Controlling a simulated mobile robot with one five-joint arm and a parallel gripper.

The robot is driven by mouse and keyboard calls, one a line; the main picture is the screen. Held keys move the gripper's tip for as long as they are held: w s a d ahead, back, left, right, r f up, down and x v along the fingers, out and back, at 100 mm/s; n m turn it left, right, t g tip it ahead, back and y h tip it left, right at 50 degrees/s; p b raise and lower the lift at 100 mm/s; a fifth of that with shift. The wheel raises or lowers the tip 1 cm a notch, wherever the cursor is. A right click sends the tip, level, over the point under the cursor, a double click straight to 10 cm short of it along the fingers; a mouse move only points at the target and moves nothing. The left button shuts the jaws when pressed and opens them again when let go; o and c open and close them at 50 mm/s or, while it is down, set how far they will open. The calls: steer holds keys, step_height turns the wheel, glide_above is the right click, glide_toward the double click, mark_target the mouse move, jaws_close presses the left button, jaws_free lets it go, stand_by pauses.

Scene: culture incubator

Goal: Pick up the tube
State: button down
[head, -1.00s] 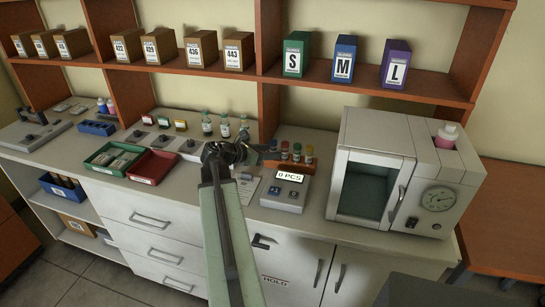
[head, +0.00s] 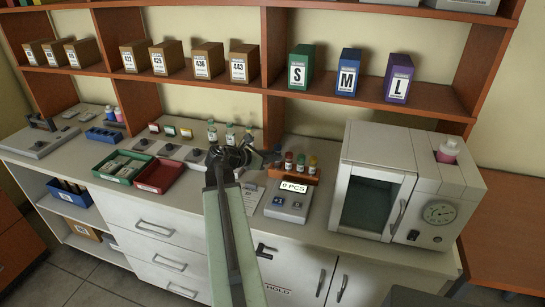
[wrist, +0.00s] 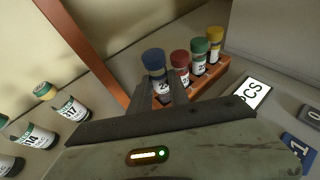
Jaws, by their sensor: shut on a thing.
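My gripper (wrist: 160,82) is shut on a blue-capped tube (wrist: 154,63) with a white label. The tube looks upright and a little higher than the tubes beside it. In the head view the blue-capped tube (head: 277,151) shows at the left end of the orange rack (head: 305,179), just beyond my gripper (head: 262,156). Red-capped (wrist: 180,62), green-capped (wrist: 199,52) and yellow-capped (wrist: 214,40) tubes stand in the rack to its right. My fingers hide the tube's lower part, so I cannot tell whether its bottom is clear of the rack.
A counting device (head: 288,205) reading "0 PCS" sits before the rack. The incubator (head: 375,190) stands to the right. Green-labelled vials (head: 212,131) stand to the left, with green (head: 122,167) and red (head: 159,176) trays farther left. A shelf (head: 345,96) runs above.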

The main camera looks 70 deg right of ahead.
step_height(320, 180, up, 15)
steer(key=p, duration=1.4)
steer(key=shift+r, duration=0.15)
